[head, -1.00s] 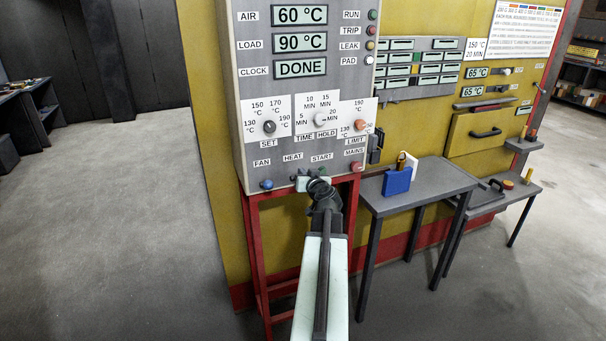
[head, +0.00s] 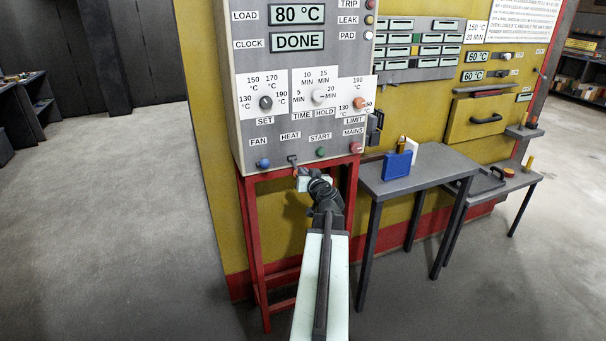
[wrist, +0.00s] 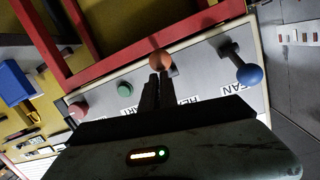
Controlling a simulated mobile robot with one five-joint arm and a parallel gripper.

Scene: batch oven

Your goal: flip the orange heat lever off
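The heat lever's orange knob (wrist: 161,61) shows in the wrist view, just past my fingertips near the panel's edge on the red-frame side. In the head view, the lever's dark stem (head: 292,158) shows below the HEAT label, and my gripper covers much of its end. My gripper (head: 301,172) is at the panel's lower edge, right by the lever. In the wrist view, my gripper's fingers (wrist: 154,80) are together, their tips against or just in front of the knob; I cannot tell whether they touch. No object shows held between them.
The blue fan lever (head: 262,162) is left of the heat lever. The green START button (head: 320,152) and red MAINS knob (head: 355,147) are to its right. The red stand (head: 247,230) is below the panel. A grey side table (head: 430,172) holds a blue block (head: 397,166).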

